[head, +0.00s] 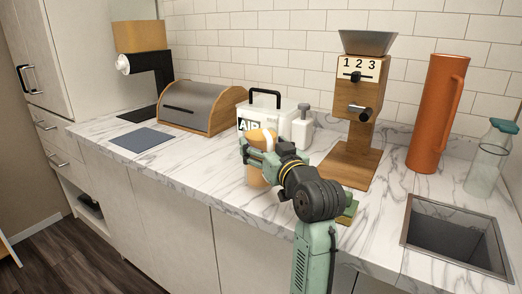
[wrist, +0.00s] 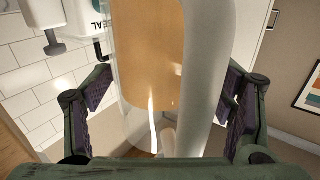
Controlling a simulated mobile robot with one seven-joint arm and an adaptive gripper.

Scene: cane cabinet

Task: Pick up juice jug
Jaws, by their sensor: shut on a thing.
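The juice jug (head: 256,178) is a clear vessel with orange juice, seen in the head view at the counter's front edge, partly covered by my gripper. In the wrist view the jug (wrist: 150,55) fills the middle, with its pale, thick handle (wrist: 206,60) on the right side. My gripper (head: 260,158) is shut on the jug, with one finger on each side of it. Whether the jug's base touches the counter is hidden.
A white box with a black handle (head: 264,99) and a white bottle (head: 302,130) stand just behind. A wooden dispenser (head: 350,160), an orange pitcher (head: 435,115), a glass bottle (head: 487,165) and a sink (head: 455,240) are to the right. A bread box (head: 200,105) is left.

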